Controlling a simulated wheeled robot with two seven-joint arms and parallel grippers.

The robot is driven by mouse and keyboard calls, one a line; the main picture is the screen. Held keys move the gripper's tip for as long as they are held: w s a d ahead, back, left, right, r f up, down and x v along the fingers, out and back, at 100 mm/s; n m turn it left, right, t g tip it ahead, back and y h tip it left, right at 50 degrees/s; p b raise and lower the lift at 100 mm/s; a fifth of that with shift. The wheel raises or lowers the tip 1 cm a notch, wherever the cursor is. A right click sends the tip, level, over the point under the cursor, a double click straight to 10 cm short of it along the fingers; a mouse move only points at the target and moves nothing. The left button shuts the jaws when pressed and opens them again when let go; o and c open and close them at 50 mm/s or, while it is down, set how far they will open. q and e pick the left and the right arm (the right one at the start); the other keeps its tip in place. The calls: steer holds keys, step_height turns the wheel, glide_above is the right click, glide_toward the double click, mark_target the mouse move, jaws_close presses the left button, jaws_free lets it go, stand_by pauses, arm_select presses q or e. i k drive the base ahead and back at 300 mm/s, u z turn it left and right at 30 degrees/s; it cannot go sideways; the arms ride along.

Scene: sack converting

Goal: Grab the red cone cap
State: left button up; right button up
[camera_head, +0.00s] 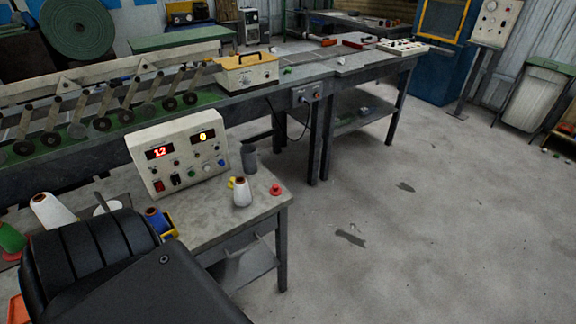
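A small red cone cap (276,190) sits on the front right corner of the grey table (215,218), close to the table's edge. It has a round base and a knob on top. A white thread cone (242,193) with a brown tip stands just left of it, with a small yellow item at its left side. The cap is in plain view and nothing touches it. A black part of my own arm fills the lower left. Neither of my grippers shows.
A control box (178,155) with lit displays and a dark grey cup (249,158) stand behind the cone. A blue spool (157,220) and another white cone (52,212) are at left. A long machine bench runs behind.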

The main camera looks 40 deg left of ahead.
mark_target(275, 190)
steer(key=z, duration=0.05)
steer(key=i, duration=3.55)
steer(key=u, duration=3.2)
